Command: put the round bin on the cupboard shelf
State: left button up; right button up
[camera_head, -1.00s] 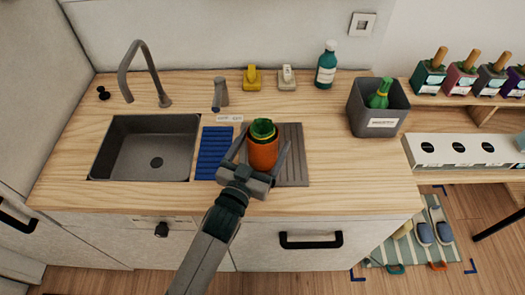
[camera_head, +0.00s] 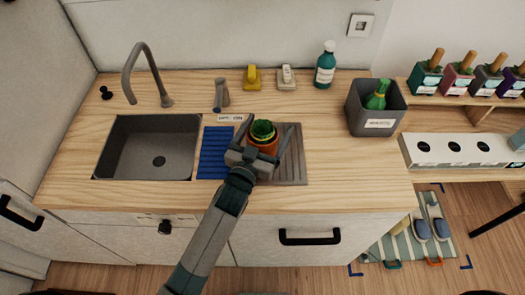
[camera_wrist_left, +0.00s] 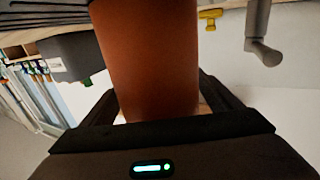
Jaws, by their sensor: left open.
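The round bin, an orange cylinder (camera_head: 264,145) with dark green contents at its top, stands upright on the counter at the grey ribbed drainer. My left gripper (camera_head: 267,128) is open, with its fingers on either side of the bin. The gripper body hides the bin's lower part in the head view. In the left wrist view the bin's orange wall (camera_wrist_left: 150,60) fills the middle between the two spread fingers; I cannot tell whether they touch it. My right gripper is not in view. I cannot make out which surface is the cupboard shelf.
A dark square bin (camera_head: 357,120) holding a green bottle stands to the right. A blue ribbed mat (camera_head: 215,150) and the sink (camera_head: 120,150) lie left. A teal bottle (camera_head: 325,70) stands behind. Counter between drainer and square bin is clear.

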pick_arm(q)
jog(key=shift+c, duration=0.7)
jog(key=c, duration=1.8)
jog(key=shift+w+r, duration=0.1)
jog(key=shift+r, duration=0.1)
